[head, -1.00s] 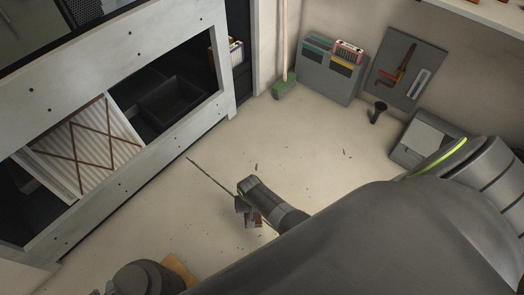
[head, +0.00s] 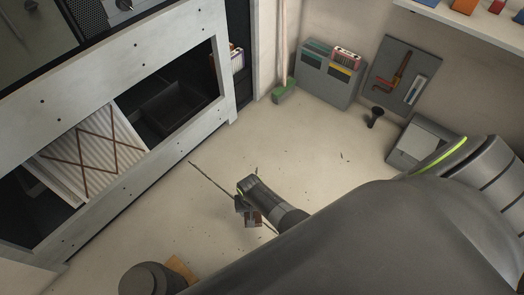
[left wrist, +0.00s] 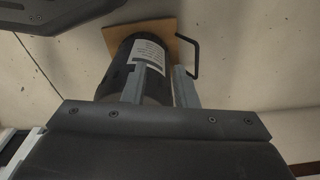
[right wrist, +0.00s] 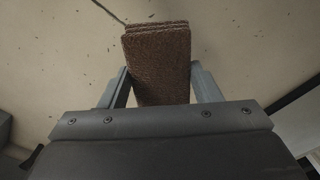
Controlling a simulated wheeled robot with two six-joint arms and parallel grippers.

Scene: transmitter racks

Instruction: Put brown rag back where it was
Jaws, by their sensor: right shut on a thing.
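The brown rag (right wrist: 160,65) is a folded, rough-textured block between the fingers of my right gripper (right wrist: 162,85), which is shut on it.
A grey rack (head: 110,85) with openings stands at left, holding a pleated filter (head: 85,150) and a dark bin (head: 176,105). A grey file holder (head: 325,78), a tool board (head: 396,85) and a grey box (head: 420,145) are along the back wall. Floor between is mostly clear.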

